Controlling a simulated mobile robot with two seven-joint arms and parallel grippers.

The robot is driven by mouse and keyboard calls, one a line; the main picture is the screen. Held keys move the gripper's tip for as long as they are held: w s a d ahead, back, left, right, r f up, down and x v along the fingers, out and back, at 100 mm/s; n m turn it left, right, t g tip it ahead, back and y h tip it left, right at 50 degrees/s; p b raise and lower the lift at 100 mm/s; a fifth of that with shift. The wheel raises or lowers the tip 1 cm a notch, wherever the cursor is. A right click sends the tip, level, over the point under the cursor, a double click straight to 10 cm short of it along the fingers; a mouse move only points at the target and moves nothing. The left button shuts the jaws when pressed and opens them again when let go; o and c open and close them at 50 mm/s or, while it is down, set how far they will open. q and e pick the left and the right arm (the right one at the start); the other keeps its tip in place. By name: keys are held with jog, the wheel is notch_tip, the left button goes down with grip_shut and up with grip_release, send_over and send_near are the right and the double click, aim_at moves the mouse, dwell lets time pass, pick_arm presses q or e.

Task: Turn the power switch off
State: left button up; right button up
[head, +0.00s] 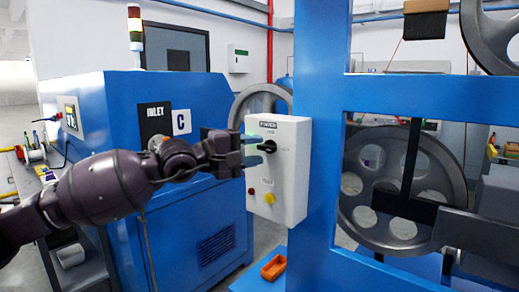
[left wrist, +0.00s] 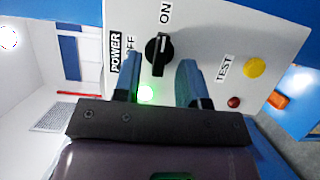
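The white control box (head: 291,180) is fixed on the blue post. Its black power switch knob (left wrist: 157,54) sits between the OFF and ON labels, its white mark on the side towards ON. A green light (left wrist: 146,93) beside the knob is lit. My left gripper (head: 262,142) is in front of the box's face. Its two fingers are apart, one on each side of the knob in the left wrist view (left wrist: 158,68). I cannot tell whether they touch it. My right gripper is not in view.
A yellow button (left wrist: 254,67) and a red one (left wrist: 233,102) are on the same face, by the TEST label. A blue cabinet (head: 200,208) stands behind my left arm. A large wheel (head: 387,187) is behind the blue frame.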

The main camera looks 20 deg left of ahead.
pick_arm(q)
jog(key=shift+x, duration=0.9)
grip_shut()
